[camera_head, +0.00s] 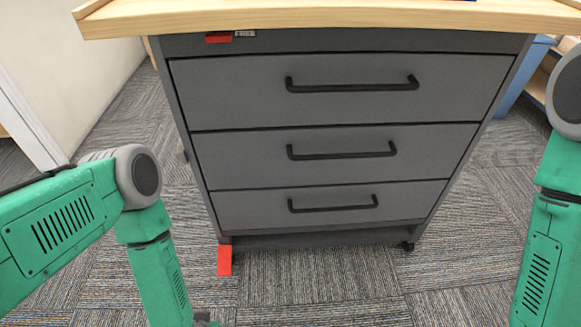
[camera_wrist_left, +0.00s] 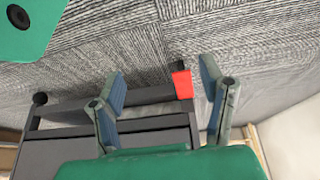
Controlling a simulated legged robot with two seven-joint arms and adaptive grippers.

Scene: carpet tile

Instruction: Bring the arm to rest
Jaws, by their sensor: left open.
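My left gripper (camera_wrist_left: 160,74) is open in the left wrist view, its two blue-padded fingers spread with nothing held between them. My left arm (camera_head: 150,210) comes in from the left in the head view and bends down at a grey joint, beside the cabinet's left side. Its gripper is mostly out of the head view at the bottom edge. My right arm (camera_head: 545,240) hangs at the right edge, and its gripper is out of view.
A dark grey cabinet (camera_head: 330,227) with three shut drawers stands ahead under a wooden top (camera_head: 330,14). A red piece (camera_head: 224,260) is at its lower left and shows in the left wrist view (camera_wrist_left: 182,84). Clear carpet (camera_head: 320,285) lies in front.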

